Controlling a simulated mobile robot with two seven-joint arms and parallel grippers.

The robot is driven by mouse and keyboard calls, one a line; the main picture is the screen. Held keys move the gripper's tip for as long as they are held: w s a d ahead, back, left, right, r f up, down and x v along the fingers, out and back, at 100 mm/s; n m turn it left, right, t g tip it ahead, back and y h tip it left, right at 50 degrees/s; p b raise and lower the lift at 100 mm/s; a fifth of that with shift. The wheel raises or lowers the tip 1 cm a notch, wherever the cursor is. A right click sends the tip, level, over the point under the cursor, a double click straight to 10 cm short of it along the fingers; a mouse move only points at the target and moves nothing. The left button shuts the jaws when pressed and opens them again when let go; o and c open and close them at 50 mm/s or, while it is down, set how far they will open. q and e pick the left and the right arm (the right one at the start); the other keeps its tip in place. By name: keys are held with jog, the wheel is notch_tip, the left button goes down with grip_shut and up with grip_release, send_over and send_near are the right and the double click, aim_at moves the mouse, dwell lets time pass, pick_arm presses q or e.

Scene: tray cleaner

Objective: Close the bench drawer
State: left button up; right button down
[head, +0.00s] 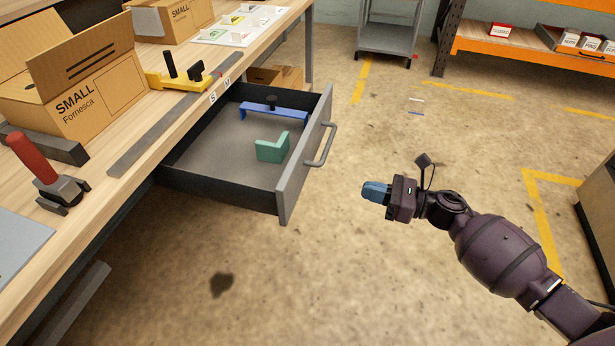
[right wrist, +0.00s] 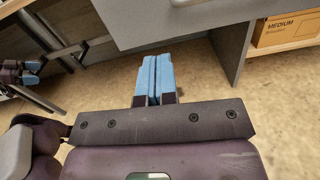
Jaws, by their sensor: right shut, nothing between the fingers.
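The bench drawer (head: 282,207) stands pulled out from under the wooden bench, with a grey front and a bar handle (head: 321,146). Inside lie a blue bracket (head: 258,110) and a green angled block (head: 272,149). My right gripper (head: 366,191) is shut and empty, in front of the drawer and to the right of its handle, with a clear gap. Its blue fingers (right wrist: 153,80) are together in the right wrist view, pointing at a grey panel (right wrist: 170,15). My left gripper (right wrist: 32,68) shows small at the left of that view; its jaw state is unclear.
The bench top (head: 150,140) holds cardboard boxes (head: 85,85), a yellow fixture (head: 180,78) and a red-handled tool (head: 40,165). A grey cart (head: 388,38) and an orange shelf (head: 520,50) stand at the back. The floor around my right gripper is clear.

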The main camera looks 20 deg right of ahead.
jog(key=n, duration=0.1)
send_near(301, 174)
jog(key=shift+g, duration=0.3)
jog(key=x, duration=0.7)
jog(key=shift+w+a+r, duration=0.1)
jog(key=shift+a+r, duration=0.05)
jog(key=shift+r, duration=0.15)
jog(key=shift+w+a, duration=0.1)
jog(key=shift+a, duration=0.05)
